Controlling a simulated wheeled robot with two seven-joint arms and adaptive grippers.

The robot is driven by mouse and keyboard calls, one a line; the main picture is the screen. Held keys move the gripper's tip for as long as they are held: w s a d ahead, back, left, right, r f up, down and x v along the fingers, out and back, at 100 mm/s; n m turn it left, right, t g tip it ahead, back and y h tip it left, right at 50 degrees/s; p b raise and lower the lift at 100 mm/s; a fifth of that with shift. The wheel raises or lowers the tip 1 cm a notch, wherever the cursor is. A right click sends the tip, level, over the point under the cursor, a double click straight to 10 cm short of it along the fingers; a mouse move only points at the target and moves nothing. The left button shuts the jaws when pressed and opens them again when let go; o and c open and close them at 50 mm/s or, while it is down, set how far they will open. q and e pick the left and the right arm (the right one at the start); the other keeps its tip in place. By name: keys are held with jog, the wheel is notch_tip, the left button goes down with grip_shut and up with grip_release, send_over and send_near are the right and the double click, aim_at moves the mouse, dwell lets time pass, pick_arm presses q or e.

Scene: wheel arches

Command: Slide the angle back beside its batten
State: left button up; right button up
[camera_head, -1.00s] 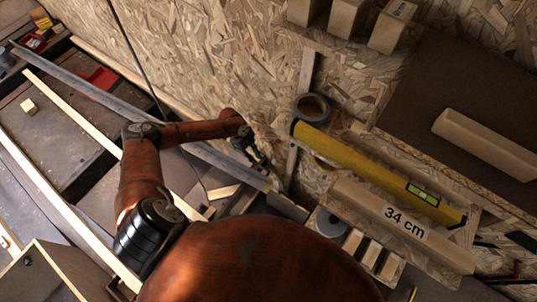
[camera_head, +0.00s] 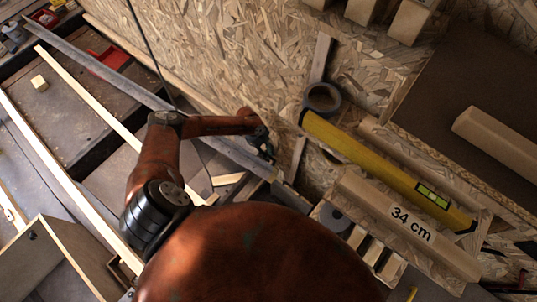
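The angle is a long grey metal strip (camera_head: 105,72) that runs from the upper left down to the middle of the head view. A pale batten (camera_head: 85,95) lies in front of it, roughly parallel, with a gap between them. Another pale batten (camera_head: 62,175) runs further to the front left. My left gripper (camera_head: 265,150) is small and dark, beside the angle near its right end. Whether its fingers are open, or touch the angle, I cannot tell. My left arm crosses over the angle and hides parts of the battens. My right gripper is not in view.
A chipboard wall (camera_head: 225,50) rises behind the angle. A yellow level (camera_head: 380,165), a tape roll (camera_head: 322,97) and a block marked 34 cm (camera_head: 395,222) stand to the right. A small wood block (camera_head: 40,83) and a red item (camera_head: 108,60) lie at the left.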

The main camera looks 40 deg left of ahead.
pick_arm(q)
grip_shut()
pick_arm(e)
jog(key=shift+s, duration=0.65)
